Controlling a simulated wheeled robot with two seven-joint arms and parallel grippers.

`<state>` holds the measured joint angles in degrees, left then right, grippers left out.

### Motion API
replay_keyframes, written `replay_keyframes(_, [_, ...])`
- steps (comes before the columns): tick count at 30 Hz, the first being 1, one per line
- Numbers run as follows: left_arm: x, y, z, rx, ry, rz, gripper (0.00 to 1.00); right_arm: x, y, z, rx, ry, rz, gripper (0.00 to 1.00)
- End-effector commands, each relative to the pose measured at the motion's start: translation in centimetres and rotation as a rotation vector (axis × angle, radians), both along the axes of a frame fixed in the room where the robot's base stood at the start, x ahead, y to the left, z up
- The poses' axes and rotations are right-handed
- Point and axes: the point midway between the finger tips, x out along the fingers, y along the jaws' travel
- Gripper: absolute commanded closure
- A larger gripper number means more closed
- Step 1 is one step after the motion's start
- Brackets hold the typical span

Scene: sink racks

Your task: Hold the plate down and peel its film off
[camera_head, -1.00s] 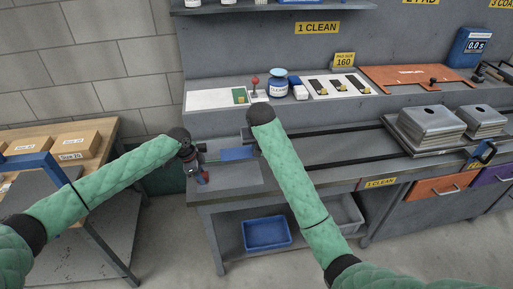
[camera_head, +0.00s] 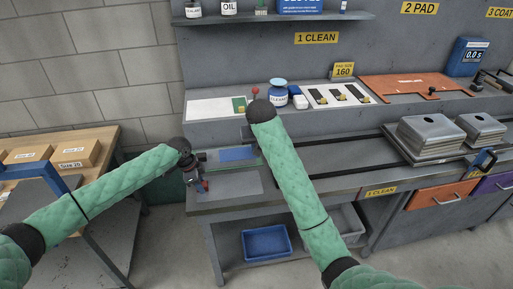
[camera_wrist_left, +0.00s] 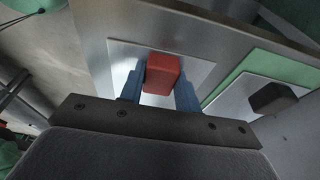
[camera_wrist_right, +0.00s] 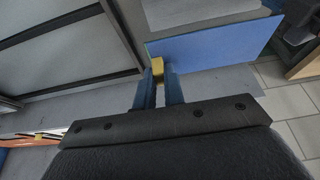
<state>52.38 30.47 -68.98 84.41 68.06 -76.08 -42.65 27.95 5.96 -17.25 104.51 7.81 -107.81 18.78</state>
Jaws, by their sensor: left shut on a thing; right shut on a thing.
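My left gripper (camera_head: 203,186) is at the left end of the bench. In the left wrist view its blue fingers are shut on a red block (camera_wrist_left: 162,74), which is over a bright metal plate (camera_wrist_left: 198,74). I cannot tell how firmly the block touches it. My right gripper (camera_wrist_right: 158,92) is shut on a small yellow tab (camera_wrist_right: 157,66) at the corner of a flat blue film (camera_wrist_right: 215,42). In the head view the film (camera_head: 238,153) lies behind a grey plate-like surface (camera_head: 235,183); the right fingers are mostly hidden by my arm.
A green sheet (camera_wrist_left: 265,70) with a dark block (camera_wrist_left: 272,98) is beside the plate. Black rails (camera_head: 340,140) run right along the bench to stacked metal pans (camera_head: 432,132). A shelf with a cleaner jar (camera_head: 278,92) stands behind. A blue bin (camera_head: 267,241) is below.

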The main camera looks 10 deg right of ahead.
Motion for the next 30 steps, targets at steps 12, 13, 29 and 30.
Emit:
replay_keyframes(12, [-0.4,0.2,-0.9,0.006,0.009,0.000,0.42,0.0,0.0,-0.1,0.000,0.000,0.000,1.00])
replay_keyframes(13, [-0.4,0.2,-0.9,0.006,0.009,0.000,0.42,0.0,0.0,-0.1,0.000,0.000,0.000,1.00])
replay_keyframes(29, [-0.2,1.3,4.4,0.002,0.001,0.000,0.42,0.0,0.0,0.0,0.000,-0.001,0.000,1.00])
replay_keyframes(30, [-0.2,1.5,5.2,0.002,0.000,0.000,0.42,0.0,0.0,0.0,0.000,-0.001,0.000,1.00])
